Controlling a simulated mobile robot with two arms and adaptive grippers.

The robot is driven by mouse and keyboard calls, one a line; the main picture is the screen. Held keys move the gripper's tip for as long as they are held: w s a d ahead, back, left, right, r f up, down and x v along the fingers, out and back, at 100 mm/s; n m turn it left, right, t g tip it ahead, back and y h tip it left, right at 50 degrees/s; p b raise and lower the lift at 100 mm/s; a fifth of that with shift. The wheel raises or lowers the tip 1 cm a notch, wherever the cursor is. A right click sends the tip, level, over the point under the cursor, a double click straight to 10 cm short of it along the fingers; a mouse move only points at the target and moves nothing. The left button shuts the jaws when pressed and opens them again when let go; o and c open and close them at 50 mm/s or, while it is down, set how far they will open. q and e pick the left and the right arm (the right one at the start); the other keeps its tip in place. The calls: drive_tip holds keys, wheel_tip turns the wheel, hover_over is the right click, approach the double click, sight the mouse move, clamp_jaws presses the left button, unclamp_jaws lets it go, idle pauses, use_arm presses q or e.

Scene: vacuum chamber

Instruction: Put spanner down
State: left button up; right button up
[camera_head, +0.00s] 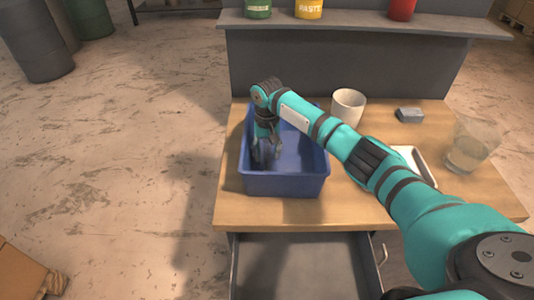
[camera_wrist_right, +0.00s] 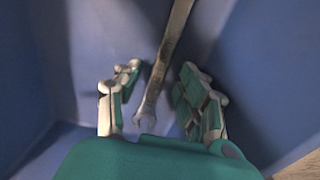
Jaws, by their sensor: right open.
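The spanner (camera_wrist_right: 158,85) shows in the right wrist view as a grey metal bar with an open-ended head, lying inside the blue bin. My right gripper (camera_wrist_right: 160,105) is open, with one finger on each side of the spanner and gaps between. In the head view my right gripper (camera_head: 266,153) reaches down into the blue bin (camera_head: 285,185), at its left side. The spanner cannot be made out in the head view. My left gripper is not in view.
The bin stands on a wooden table (camera_head: 345,205). A white cup (camera_head: 347,107), a grey block (camera_head: 409,115), a white tray (camera_head: 425,166) and a clear beaker (camera_head: 468,150) stand to the right. An open drawer (camera_head: 305,265) is below. A shelf (camera_head: 360,24) with cans runs behind.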

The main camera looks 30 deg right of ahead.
sight(267, 158)
wheel_tip(267, 158, up, 11)
drive_tip(key=b, duration=0.1)
drive_tip(key=shift+r, duration=0.15)
drive_tip(key=shift+s, duration=0.1)
idle(0.4)
